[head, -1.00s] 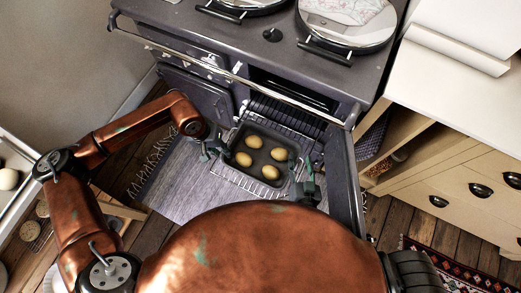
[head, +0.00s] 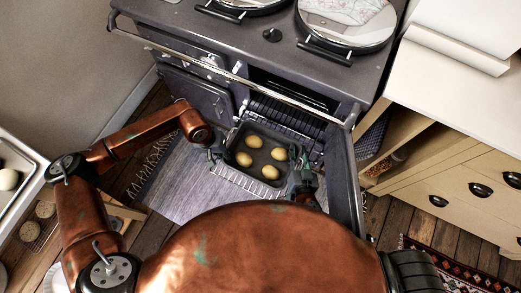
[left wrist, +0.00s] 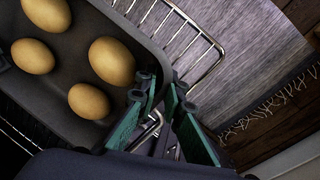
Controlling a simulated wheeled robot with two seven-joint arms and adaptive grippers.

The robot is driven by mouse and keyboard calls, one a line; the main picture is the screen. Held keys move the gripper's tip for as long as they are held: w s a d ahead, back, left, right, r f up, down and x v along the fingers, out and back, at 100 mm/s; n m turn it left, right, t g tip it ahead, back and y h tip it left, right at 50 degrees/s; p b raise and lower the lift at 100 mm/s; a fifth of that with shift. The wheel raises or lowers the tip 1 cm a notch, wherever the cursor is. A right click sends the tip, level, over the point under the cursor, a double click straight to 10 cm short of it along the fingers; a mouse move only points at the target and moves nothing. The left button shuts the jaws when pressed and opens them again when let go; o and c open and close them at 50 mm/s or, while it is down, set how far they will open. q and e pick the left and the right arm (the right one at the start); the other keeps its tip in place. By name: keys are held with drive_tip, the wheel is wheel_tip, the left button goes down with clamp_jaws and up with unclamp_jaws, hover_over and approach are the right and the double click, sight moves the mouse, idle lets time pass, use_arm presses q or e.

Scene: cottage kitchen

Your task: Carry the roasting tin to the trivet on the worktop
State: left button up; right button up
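The dark grey roasting tin (head: 240,172) holds several round tan potatoes (head: 254,141) and sits on a wire rack (head: 238,186) in front of the open oven. My left gripper (head: 215,152) is at the tin's left wall. In the left wrist view its green-padded fingers (left wrist: 160,84) are close together with the rim of the tin (left wrist: 150,58) between their tips. My right gripper (head: 297,160) is at the tin's right wall; its fingers are too small and partly hidden to tell their opening. I cannot make out a trivet in these views.
The dark range cooker (head: 240,45) stands ahead, its open door (head: 342,180) to the right of the tin. A cream worktop (head: 450,95) with drawers is at the right. A grey rug (head: 185,180) lies below. A white tray (head: 22,185) is at the far left.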

use_arm(q)
drive_tip(key=shift+d, duration=0.1)
clamp_jaws()
use_arm(e)
clamp_jaws()
use_arm(q)
drive_tip(key=shift+w+r, duration=0.1)
drive_tip(key=shift+r, duration=0.15)
use_arm(e)
drive_tip(key=shift+w+r, duration=0.1)
drive_tip(key=shift+r, duration=0.15)
